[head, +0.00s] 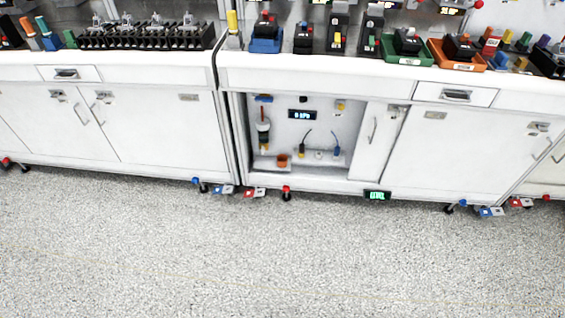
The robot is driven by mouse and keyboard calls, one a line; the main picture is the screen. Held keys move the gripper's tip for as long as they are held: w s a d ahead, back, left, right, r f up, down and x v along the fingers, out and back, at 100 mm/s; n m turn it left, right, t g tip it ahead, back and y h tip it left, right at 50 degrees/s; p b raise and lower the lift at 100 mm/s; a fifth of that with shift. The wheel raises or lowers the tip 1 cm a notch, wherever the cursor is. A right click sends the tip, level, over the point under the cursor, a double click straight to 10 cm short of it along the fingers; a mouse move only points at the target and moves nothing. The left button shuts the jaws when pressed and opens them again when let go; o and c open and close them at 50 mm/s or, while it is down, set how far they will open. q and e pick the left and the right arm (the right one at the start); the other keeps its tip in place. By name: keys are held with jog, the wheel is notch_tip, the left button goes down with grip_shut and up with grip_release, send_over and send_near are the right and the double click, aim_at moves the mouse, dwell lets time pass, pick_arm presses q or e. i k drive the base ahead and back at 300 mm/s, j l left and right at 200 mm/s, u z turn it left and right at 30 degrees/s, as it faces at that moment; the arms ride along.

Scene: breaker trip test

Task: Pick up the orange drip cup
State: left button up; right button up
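The orange drip cup (283,160) is a small orange-brown cup. It stands on the low shelf inside the open compartment of the right bench, towards the left of that compartment. A dark green and white cylinder (263,133) hangs on the wall to the left of the cup and above it. Neither of my grippers shows in the head view.
The compartment (320,108) also holds a small lit display (301,114) and cables. A white door panel (373,140) stands at its right. The benchtop (330,77) carries breakers and trays. Casters with red and blue pedals stick out below. The speckled floor (270,260) in front is clear.

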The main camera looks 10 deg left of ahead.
aim_at(281, 159)
jog(key=i+j+z, duration=0.2)
jog(key=i, duration=0.45)
jog(key=i+j+z, duration=0.15)
jog(key=i+j, duration=0.3)
jog(key=i, duration=0.2)
jog(key=i+j+z, duration=0.2)
jog(key=i+j, duration=0.25)
jog(key=i, duration=0.15)
